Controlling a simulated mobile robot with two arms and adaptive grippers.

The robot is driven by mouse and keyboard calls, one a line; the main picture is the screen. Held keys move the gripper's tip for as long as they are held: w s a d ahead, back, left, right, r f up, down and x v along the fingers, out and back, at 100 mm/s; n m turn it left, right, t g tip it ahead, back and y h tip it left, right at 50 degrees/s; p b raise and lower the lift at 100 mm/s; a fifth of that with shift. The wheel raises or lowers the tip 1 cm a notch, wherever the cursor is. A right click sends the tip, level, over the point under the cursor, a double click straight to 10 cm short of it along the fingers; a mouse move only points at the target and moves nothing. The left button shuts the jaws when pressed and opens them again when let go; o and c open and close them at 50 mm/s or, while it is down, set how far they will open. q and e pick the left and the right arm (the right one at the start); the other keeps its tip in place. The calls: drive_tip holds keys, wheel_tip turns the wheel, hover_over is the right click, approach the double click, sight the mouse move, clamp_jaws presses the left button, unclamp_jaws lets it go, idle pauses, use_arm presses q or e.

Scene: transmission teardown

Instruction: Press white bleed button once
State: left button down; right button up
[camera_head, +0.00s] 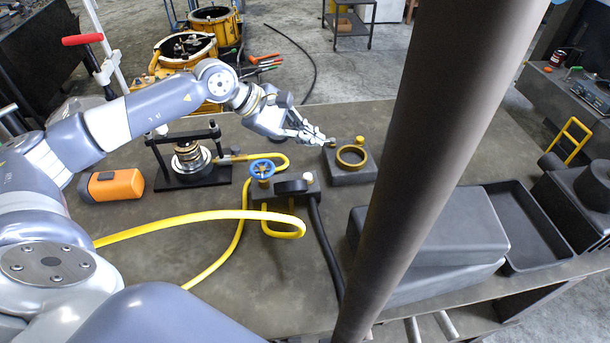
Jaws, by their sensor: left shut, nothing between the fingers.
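A small white button (308,177) sits at the right end of a dark valve block (284,200) on the bench. The block also bears a blue handwheel (262,169) and a black round part (290,187). My left gripper (328,142) is shut and empty. In this view its fingertips appear above and right of the white button, at the left edge of a grey block (349,175) with a yellow ring. The fingertips are apart from the white button. I cannot tell whether they touch the grey block. My right gripper is not in view.
Yellow hoses (215,216) and a black hose (324,250) run from the valve block. A press frame (190,181) and an orange case (115,185) stand left. Grey boxes (460,235) and an empty tray (535,235) lie right. My dark column crosses the view.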

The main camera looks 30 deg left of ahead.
use_arm(q)
drive_tip(key=shift+f, duration=0.15)
drive_tip(key=b, duration=0.4)
hover_over(308, 179)
wheel_tip(308, 179, down, 8)
drive_tip(key=shift+r, duration=0.1)
drive_tip(key=shift+f+b, duration=0.35)
drive_tip(key=shift+f, duration=0.05)
idle(1.1)
drive_tip(key=shift+f+b, duration=0.35)
drive_tip(key=shift+b, duration=0.3)
